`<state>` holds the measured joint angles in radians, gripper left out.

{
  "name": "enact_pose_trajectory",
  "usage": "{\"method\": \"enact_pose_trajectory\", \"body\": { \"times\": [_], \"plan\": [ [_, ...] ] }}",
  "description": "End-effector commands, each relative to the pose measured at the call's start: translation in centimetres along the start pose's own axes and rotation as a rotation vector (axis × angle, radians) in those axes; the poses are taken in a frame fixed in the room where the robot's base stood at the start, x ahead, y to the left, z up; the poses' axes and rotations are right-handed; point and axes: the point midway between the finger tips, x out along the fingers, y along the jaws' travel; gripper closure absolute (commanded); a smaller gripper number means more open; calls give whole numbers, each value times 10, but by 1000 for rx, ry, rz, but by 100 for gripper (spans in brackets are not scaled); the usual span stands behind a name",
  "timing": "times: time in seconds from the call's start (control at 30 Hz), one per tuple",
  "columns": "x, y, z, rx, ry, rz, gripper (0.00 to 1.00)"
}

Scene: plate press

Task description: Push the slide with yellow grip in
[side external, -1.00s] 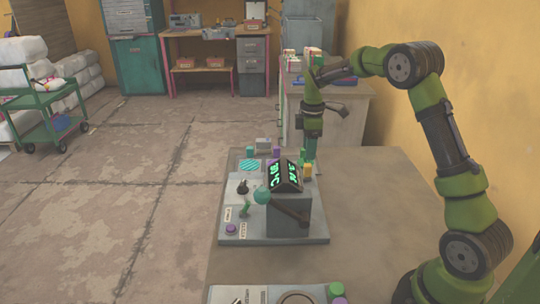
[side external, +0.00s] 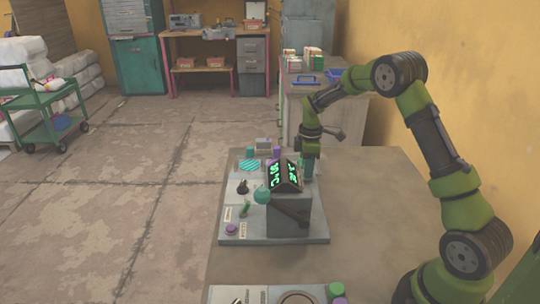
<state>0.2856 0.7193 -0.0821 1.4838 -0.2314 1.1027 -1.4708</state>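A grey panel board (side external: 240,222) lies on the table and carries the press controls. The slide with the yellow grip cannot be made out now; my gripper and the dark display box (side external: 285,176) stand where yellow showed before. My gripper (side external: 308,173) points down just right of and behind the display box, low over the board's right side. Its fingertips are small and partly hidden, so I cannot tell whether they are open, shut or touching the grip.
The display box stands on a grey block (side external: 288,217) with a dark lever (side external: 290,210) and a teal ball (side external: 262,195). A purple button (side external: 231,229), a black knob (side external: 243,187) and a striped teal pad (side external: 249,165) are left of it. The table's right side (side external: 370,215) is clear.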

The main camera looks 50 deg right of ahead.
Motion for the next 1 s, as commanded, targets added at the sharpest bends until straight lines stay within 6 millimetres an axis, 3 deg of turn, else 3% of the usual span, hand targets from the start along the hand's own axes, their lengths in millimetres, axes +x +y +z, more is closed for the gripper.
{"method": "enact_pose_trajectory", "body": {
  "times": [0.03,0.1,0.4,0.8,1.0],
  "plan": [
    [0,0,0,0,0,1,89],
    [0,0,0,0,0,1,100],
    [-1,-3,0,-1,0,1,100],
    [-2,-68,-1,-2,1,1,100],
    [-1,-76,0,0,1,2,100]
  ]
}}
